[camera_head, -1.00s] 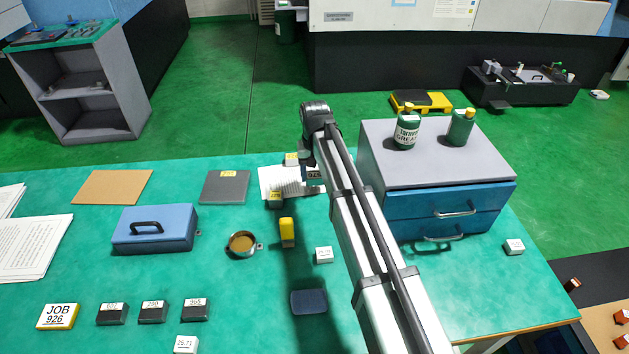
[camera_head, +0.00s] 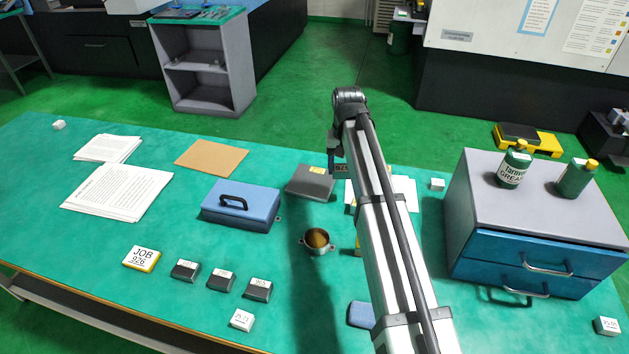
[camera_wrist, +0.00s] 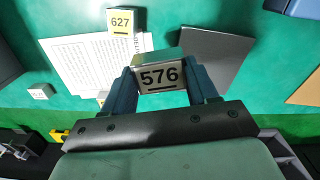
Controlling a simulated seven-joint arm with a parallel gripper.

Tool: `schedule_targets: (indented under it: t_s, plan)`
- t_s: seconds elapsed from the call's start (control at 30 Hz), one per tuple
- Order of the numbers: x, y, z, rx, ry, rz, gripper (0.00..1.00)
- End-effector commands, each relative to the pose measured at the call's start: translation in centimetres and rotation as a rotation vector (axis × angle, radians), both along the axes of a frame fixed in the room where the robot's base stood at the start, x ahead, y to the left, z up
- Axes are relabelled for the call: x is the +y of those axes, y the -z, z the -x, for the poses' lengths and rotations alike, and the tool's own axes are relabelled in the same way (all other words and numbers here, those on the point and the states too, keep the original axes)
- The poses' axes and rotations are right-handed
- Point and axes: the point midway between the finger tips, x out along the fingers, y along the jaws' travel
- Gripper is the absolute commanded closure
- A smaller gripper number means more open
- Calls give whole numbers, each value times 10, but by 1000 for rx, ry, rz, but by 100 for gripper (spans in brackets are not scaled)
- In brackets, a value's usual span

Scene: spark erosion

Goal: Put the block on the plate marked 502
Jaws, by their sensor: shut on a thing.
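My gripper (camera_head: 336,158) is shut on a block. In the head view the held block (camera_head: 342,169) is small and partly hidden by the arm. A flat dark grey plate (camera_head: 308,186) with a yellow label lies just left of the held block; the label's number is too small to read. The plate (camera_wrist: 205,55) also shows beyond and right of the block in the wrist view. I cannot read 502 anywhere.
A block labelled 627 (camera_wrist: 121,22) lies by white paper (camera_wrist: 85,65). A blue box (camera_head: 240,205), a round cup (camera_head: 318,242) and a tan board (camera_head: 212,158) surround the plate. Blue drawers (camera_head: 540,255) stand right. Labelled dark blocks (camera_head: 221,280) lie in front.

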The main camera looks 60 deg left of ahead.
Motion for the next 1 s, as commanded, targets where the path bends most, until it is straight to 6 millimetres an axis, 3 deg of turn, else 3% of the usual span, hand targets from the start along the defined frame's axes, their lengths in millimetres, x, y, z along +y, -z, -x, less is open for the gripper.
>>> schedule_targets:
  t_s: [0.03, 0.2, 0.27, 0.47, 0.77, 1.0]
  plan:
    - [20, -2, 12, 0, -22, 0, 94]
    - [63, -6, 41, -1, -53, 1, 94]
    - [78, -8, 45, -1, -45, 1, 94]
    - [108, -12, 35, -1, 60, 0, 94]
    - [108, -11, 35, -1, 206, -1, 94]
    - [107, 12, 35, -1, 217, 1, 94]
